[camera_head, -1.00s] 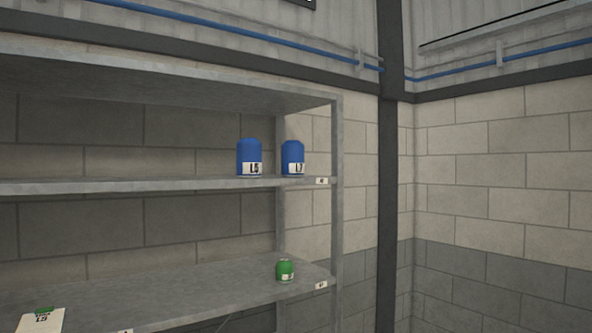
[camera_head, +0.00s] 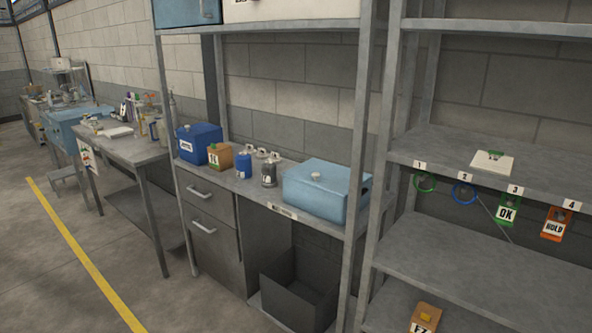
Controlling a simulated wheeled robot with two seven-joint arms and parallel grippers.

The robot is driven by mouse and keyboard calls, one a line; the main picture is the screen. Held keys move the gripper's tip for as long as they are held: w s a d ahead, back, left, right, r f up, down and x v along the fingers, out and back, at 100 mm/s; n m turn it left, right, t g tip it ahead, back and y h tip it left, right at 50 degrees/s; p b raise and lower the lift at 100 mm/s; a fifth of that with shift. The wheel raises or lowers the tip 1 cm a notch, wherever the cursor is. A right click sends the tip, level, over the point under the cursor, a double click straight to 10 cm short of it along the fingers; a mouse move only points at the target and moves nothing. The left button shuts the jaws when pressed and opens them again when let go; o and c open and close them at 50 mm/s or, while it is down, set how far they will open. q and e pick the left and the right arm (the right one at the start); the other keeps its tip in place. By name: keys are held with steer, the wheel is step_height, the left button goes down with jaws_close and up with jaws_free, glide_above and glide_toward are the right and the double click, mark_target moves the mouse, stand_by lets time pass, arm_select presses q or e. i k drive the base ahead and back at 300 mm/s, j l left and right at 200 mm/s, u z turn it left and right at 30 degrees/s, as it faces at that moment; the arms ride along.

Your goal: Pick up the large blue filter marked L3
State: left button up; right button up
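No filter with a readable L3 mark is in view. A small blue cylinder (camera_head: 244,167) with a white label stands on the grey workbench (camera_head: 290,212); its mark is too small to read. A larger blue box-shaped container (camera_head: 199,144) with a white label stands at the bench's left end. Neither of my grippers is in view.
An orange-brown block (camera_head: 220,156), a dark jar (camera_head: 269,174) and a light blue box (camera_head: 322,190) share the bench. Grey shelving (camera_head: 460,258) stands at right, with tags on hooks and an orange item (camera_head: 425,318) low down. Open floor (camera_head: 50,270) lies at left.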

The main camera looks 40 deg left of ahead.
mark_target(243, 160)
steer(key=j+u, duration=0.25)
steer(key=j, duration=0.25)
steer(key=j+u, duration=0.25)
steer(key=j, duration=0.3)
steer(key=i+j+u, duration=0.1)
steer(key=j+u, duration=0.15)
steer(key=j, duration=0.25)
steer(key=i+j+u, duration=0.1)
steer(key=j+u, duration=0.15)
steer(key=j, duration=0.6)
steer(key=k, duration=0.05)
